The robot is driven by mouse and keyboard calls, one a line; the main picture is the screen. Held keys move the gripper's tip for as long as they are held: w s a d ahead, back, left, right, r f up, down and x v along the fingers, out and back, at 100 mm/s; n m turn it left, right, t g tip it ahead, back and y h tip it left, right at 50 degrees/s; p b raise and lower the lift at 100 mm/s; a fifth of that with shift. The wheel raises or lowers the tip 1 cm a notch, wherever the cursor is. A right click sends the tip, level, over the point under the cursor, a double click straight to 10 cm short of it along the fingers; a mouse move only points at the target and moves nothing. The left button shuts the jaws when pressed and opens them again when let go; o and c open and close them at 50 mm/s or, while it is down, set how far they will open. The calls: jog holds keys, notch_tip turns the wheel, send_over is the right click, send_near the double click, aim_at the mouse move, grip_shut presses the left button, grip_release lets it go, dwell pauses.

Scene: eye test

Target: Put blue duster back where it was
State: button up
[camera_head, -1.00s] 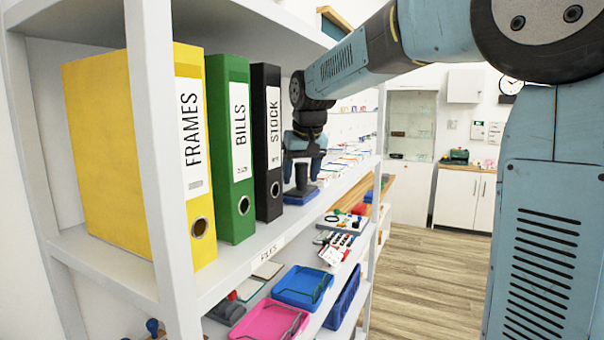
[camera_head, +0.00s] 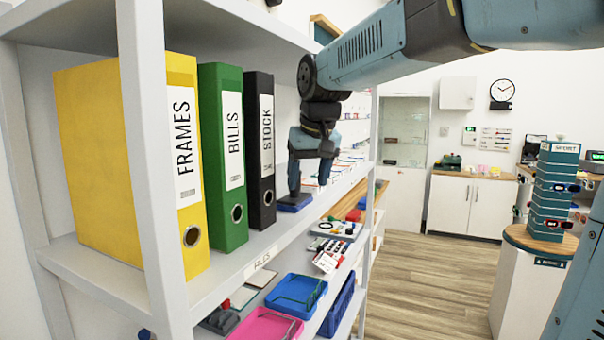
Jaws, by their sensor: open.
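The blue duster (camera_head: 294,203) shows as a low, flat blue block on the shelf board, just right of the black STOCK binder (camera_head: 261,150). My gripper (camera_head: 309,178) is open, with its fingers pointing down. Its left finger is right over the duster and its right finger stands off to the right. I cannot tell whether the left finger touches the duster. The duster's upper part is partly hidden by the gripper.
Blue (camera_head: 294,293) and pink (camera_head: 262,325) trays lie on the shelf below. The floor (camera_head: 430,275) at right is clear.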

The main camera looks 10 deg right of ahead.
jog(key=s+d+f, duration=0.4)
jog(key=s, duration=0.3)
jog(key=s+d+f+m, duration=0.1)
jog(key=s+d+f, duration=0.3)
jog(key=s, duration=0.3)
jog(key=s+d+f+m+t+h, duration=0.1)
jog(key=s+d+f, duration=0.3)
jog(key=s, duration=0.3)
jog(key=shift+d+f, duration=0.1)
dwell(0.4)
